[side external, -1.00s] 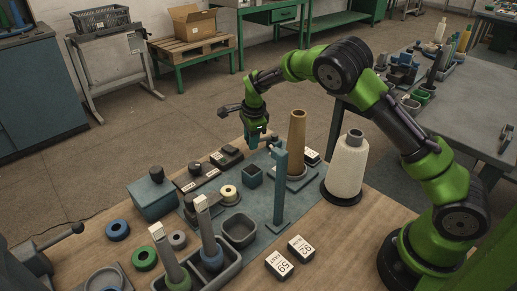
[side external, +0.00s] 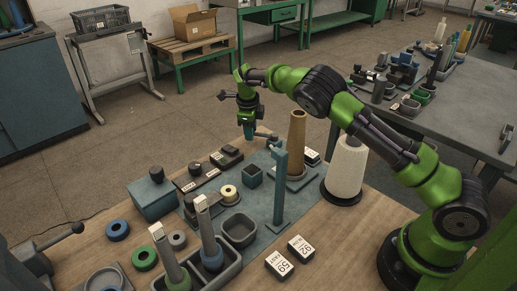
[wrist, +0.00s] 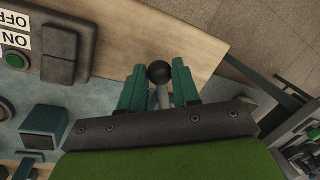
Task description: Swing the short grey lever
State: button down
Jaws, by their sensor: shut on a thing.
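The short grey lever (wrist: 164,98) has a black ball knob (wrist: 159,73) and sits between the two teal fingers of my gripper (wrist: 158,86). In the side view my gripper (side external: 249,135) points down, beside the top of the teal post (side external: 280,185). My gripper is shut on the lever. A small part of the lever (side external: 265,135) shows in the side view, between the fingers and the post top; the fingers hide most of the rest.
A tall brown cone (side external: 297,130) and a white yarn cone (side external: 346,168) stand right of the post. A switch box with ON and OFF labels (wrist: 14,40) lies left in the wrist view.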

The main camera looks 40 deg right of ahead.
jog(key=shift+d, duration=0.15)
jog(key=c, duration=0.8)
grip_release()
jog(key=shift+r, duration=0.1)
notch_tip(320, 180, up, 16)
jog(key=s+a, duration=0.1)
jog(key=a, duration=0.1)
jog(key=shift+s+a+r, duration=0.2)
jog(key=shift+s+a, duration=0.15)
jog(key=shift+a, duration=0.05)
jog(key=shift+r, duration=0.1)
